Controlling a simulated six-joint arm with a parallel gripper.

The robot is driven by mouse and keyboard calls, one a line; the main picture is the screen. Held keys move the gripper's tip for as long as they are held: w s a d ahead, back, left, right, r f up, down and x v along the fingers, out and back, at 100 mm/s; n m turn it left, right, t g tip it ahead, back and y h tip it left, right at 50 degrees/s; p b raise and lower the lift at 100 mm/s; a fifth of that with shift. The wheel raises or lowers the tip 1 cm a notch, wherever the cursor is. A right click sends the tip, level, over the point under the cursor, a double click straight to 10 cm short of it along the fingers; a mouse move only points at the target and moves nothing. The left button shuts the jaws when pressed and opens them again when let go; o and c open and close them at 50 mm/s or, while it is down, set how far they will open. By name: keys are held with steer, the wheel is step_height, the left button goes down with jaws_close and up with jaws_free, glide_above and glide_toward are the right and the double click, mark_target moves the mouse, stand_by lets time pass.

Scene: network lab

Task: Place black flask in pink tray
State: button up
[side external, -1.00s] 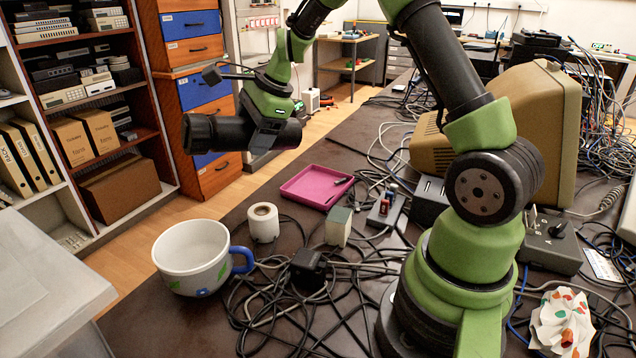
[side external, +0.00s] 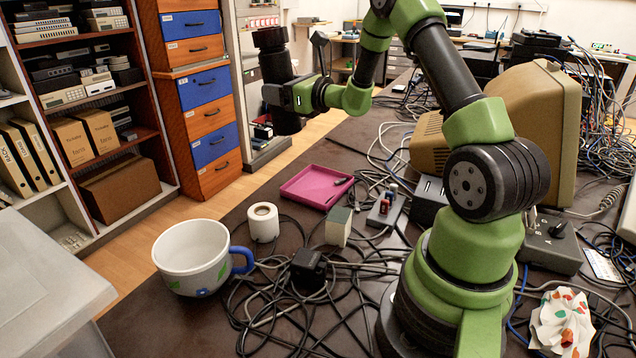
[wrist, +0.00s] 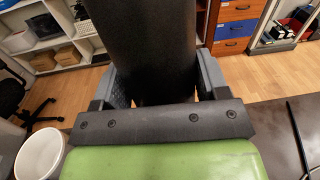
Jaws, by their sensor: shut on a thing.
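The black flask (side external: 275,68) is a dark cylinder held roughly upright, high above the table's far left side in the side view. It also fills the upper middle of the wrist view (wrist: 152,40). My gripper (side external: 292,95) is shut on its middle, with a grey finger on either side in the wrist view (wrist: 163,84). The pink tray (side external: 308,190) lies flat on the dark table, below and slightly right of the flask in the side view. A dark pen-like thing (side external: 341,182) lies at the tray's right side. The flask is clear of the tray.
A white mug (side external: 192,249) with a blue handle, a white roll (side external: 263,222) and a pale block (side external: 338,227) stand in front of the tray. Tangled black cables (side external: 300,300) cover much of the table. A power strip (side external: 386,208) lies right of the tray.

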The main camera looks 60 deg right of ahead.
steer(key=s+d+f+m+h, duration=0.1)
steer(key=s+d+m+h, duration=0.25)
steer(key=d+h, duration=0.2)
steer(key=shift+m+h, duration=0.25)
steer(key=shift+m, duration=0.1)
steer(key=f, duration=1.5)
steer(key=shift+w+a, duration=0.2)
steer(key=shift+a, duration=0.15)
steer(key=o, duration=1.4)
steer(key=shift+f, duration=0.15)
steer(key=shift+r, duration=0.25)
steer(key=shift+v, duration=3.8)
